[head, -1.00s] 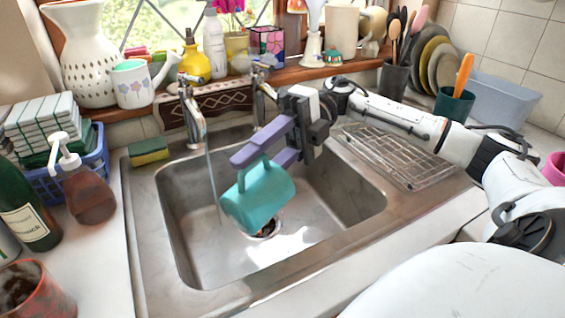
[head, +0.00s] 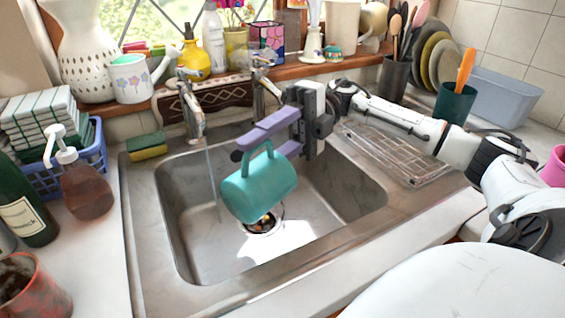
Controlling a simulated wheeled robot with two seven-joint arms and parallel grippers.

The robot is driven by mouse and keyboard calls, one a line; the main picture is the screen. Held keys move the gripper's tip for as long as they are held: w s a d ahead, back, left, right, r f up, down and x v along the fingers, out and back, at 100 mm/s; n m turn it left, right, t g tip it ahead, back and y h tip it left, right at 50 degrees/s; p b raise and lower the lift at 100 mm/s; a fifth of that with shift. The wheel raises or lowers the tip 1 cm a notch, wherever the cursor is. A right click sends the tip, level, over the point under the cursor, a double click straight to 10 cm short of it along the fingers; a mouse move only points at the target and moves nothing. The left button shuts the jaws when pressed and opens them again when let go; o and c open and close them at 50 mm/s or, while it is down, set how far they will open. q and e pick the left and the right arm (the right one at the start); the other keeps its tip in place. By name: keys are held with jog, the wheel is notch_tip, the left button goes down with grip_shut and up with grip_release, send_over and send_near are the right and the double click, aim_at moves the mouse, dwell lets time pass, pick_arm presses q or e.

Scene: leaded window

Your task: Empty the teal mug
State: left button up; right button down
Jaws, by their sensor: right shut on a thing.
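The teal mug (head: 258,189) hangs over the sink basin (head: 330,205), tilted on its side with its handle up. My right gripper (head: 264,143), with purple fingers, is shut on the mug's handle. The mug's inside is hidden from the head view. Below it is the round drain (head: 263,222), with some small dark and orange bits in it. My left gripper is not in view.
A thin stream of water (head: 213,175) runs from the left tap (head: 193,110). A wire rack (head: 395,155) lies right of the basin. A soap bottle (head: 85,185) and sponge (head: 147,146) stand left. The sill behind is crowded.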

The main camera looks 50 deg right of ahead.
jog(key=shift+w+d+r+y, duration=0.1)
jog(key=shift+d+r+y, duration=0.45)
jog(key=shift+r+y, duration=0.2)
jog(key=shift+d+r+b, duration=0.1)
jog(key=shift+r+b, duration=0.1)
jog(key=shift+b, duration=0.1)
jog(key=shift+d+r+y, duration=0.4)
jog(key=shift+r+y, duration=0.1)
jog(key=shift+r, duration=0.35)
jog(key=shift+d+r+y, duration=0.4)
jog(key=shift+r+y, duration=0.05)
jog(key=shift+r, duration=0.4)
